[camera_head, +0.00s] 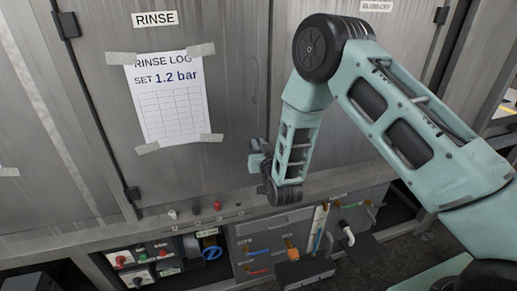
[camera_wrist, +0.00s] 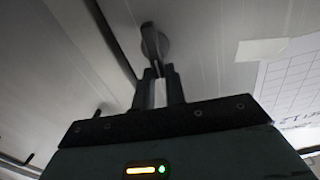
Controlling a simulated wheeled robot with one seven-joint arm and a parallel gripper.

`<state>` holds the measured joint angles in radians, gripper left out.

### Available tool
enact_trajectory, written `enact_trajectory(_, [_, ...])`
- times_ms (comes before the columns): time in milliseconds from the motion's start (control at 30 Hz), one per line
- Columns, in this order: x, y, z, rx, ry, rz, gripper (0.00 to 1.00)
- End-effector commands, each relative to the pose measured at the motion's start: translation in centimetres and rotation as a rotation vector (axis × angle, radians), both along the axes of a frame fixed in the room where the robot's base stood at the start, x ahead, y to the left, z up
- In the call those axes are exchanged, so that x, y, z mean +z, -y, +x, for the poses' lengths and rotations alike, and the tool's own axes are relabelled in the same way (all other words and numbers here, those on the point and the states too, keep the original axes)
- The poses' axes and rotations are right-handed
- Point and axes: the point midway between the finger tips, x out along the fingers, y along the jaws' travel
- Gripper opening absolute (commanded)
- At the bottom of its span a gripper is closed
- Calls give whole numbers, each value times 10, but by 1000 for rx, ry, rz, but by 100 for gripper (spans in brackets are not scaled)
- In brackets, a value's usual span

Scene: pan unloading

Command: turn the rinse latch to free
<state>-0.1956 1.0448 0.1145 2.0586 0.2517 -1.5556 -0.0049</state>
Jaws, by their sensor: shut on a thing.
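The rinse latch (camera_wrist: 151,38) is a dark lever on a round base on the grey cabinet door, seen at the top middle of the wrist view. My gripper (camera_wrist: 158,72) is shut on the lower end of its lever. In the head view my gripper (camera_head: 256,158) is against the lower part of the RINSE door (camera_head: 225,85). The latch is mostly hidden there by the gripper, and I cannot read its position marks.
A RINSE LOG sheet (camera_head: 165,98) reading "SET 1.2 bar" is taped to the door. Below are a ledge with a red button (camera_head: 217,206), a blue valve wheel (camera_head: 212,253) and a panel with coloured handles (camera_head: 258,252). A BLOWOFF door is at right.

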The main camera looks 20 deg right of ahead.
Motion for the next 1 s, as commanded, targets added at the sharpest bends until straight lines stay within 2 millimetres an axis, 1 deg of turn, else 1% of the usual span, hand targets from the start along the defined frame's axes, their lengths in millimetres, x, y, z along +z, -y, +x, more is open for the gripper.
enact_trajectory(33, [-5,2,0,-1,1,32,0])
enact_trajectory(267, [-8,7,0,-2,3,226,0])
enact_trajectory(1000, [-19,21,0,-2,1,930,0])
